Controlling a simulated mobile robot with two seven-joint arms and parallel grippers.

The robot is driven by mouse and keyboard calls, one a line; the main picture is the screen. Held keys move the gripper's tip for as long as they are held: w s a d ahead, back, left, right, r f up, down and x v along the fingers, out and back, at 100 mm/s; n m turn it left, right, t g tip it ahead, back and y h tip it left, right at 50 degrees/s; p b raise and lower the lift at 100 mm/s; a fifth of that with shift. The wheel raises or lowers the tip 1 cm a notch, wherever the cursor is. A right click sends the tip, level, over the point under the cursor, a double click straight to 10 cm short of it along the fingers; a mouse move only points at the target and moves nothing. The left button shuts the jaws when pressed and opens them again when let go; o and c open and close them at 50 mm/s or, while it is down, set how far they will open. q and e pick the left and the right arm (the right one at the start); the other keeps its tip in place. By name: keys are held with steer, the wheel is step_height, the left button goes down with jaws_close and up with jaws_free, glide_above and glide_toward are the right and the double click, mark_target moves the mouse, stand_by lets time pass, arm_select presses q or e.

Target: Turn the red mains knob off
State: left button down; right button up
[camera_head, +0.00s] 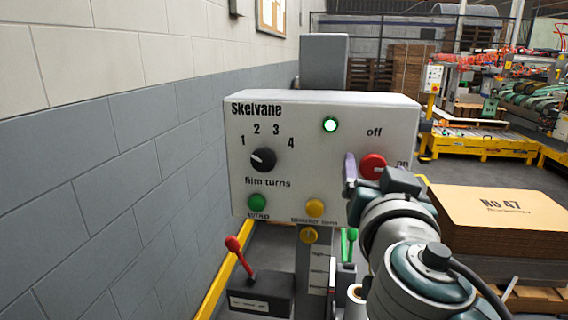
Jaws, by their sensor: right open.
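The red mains knob (372,165) is on the right side of the pale Skelvane control panel (330,185), between the words "off" above and "on" to its right. A pale mark on its face appears to point right, toward "on". My right gripper (367,178) is open at the knob, coming from the lower right. One finger shows just left of the knob; the other is hard to make out. I cannot tell whether either finger touches it. My left gripper is out of view.
The panel also has a black film turns dial (263,160), a green button (257,203) and a yellow button (315,208). Below stands a red-knobbed lever (240,255). A block wall (100,170) closes off the left. A stack of cardboard (500,220) stands at right.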

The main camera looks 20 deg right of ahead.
steer(key=shift+c, duration=0.2)
jaws_close()
stand_by(0.3)
steer(key=shift+n, duration=0.3)
steer(key=n+b, duration=0.2)
steer(key=shift+a+f+n, duration=0.1)
steer(key=shift+n, duration=0.3)
steer(key=n+b, duration=0.1)
steer(key=n, duration=0.8)
steer(key=shift+w, duration=0.1)
steer(key=n, duration=0.5)
steer(key=shift+a+n+p, duration=0.1)
steer(key=shift+n+p, duration=0.2)
steer(key=shift+p, duration=0.05)
